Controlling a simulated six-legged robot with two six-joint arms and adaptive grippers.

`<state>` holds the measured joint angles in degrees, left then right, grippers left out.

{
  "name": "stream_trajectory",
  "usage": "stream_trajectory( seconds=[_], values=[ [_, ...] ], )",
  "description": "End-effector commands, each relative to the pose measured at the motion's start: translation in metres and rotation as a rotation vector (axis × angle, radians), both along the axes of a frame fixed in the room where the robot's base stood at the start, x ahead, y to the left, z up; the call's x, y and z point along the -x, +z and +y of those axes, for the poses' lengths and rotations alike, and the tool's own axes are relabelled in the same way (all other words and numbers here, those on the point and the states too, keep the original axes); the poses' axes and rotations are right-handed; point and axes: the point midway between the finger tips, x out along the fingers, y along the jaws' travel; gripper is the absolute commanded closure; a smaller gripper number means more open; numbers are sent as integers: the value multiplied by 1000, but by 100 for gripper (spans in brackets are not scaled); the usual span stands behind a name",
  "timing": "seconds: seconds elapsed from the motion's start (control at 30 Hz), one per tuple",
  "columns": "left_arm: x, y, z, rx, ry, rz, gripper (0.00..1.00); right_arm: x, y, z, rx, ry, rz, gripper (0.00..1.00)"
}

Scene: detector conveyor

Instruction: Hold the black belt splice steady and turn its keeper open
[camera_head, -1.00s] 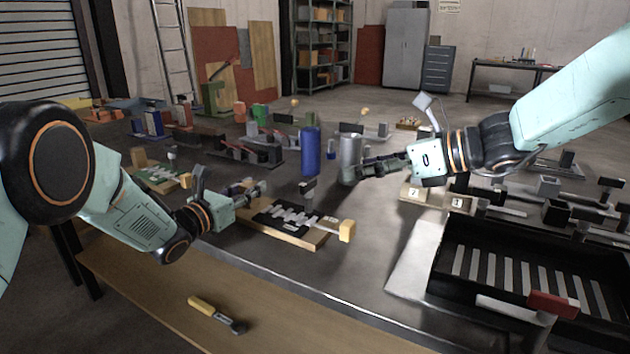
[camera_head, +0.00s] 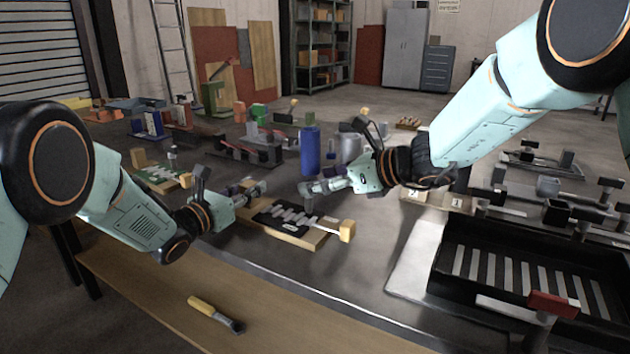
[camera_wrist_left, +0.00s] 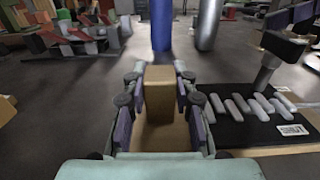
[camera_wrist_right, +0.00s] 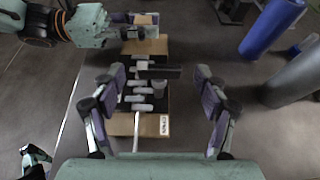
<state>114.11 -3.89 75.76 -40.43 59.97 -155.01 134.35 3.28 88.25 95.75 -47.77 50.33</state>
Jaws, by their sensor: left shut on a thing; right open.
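The black belt splice (camera_head: 268,222) with its pale metal strips lies on a wooden board on the table; it shows also in the left wrist view (camera_wrist_left: 232,132). The keeper, a dark bar on a grey post (camera_wrist_left: 265,76), stands over the splice. My left gripper (camera_head: 258,189) is shut on the wooden block (camera_wrist_left: 160,92) at the board's left end. My right gripper (camera_wrist_right: 159,72) is open above the splice, its fingers on either side of the keeper's bar (camera_wrist_right: 165,72), apparently not touching it. In the head view the right gripper hides most of the keeper.
A blue cylinder (camera_head: 310,152) and a grey cylinder (camera_head: 349,148) stand just behind the board. A rod with a tan end block (camera_head: 347,230) sticks out at the board's right. A black slatted tray (camera_head: 445,262) is at right. A yellow-handled tool (camera_head: 208,309) lies in front.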

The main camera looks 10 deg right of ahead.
Motion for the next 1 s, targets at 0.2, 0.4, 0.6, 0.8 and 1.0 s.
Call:
stream_trajectory(
  seconds=[0.2, 0.4, 0.6, 0.8, 1.0],
  values=[
    [0, 0, 0, 0, 0, 0, 100, -8, -6, 12, -1, 1, 1, 26],
    [0, 0, 0, 1, 1, 1, 100, -9, -6, 12, -2, 1, 0, 26],
    [0, 0, 0, 1, 1, 1, 100, -9, -6, 12, -2, 1, 0, 37],
    [0, 0, 0, 0, 1, 0, 100, -9, -6, 12, -2, 1, 0, 54],
    [0, 0, 0, 1, 1, 1, 100, -9, -6, 12, -2, 1, 0, 71]
  ],
)
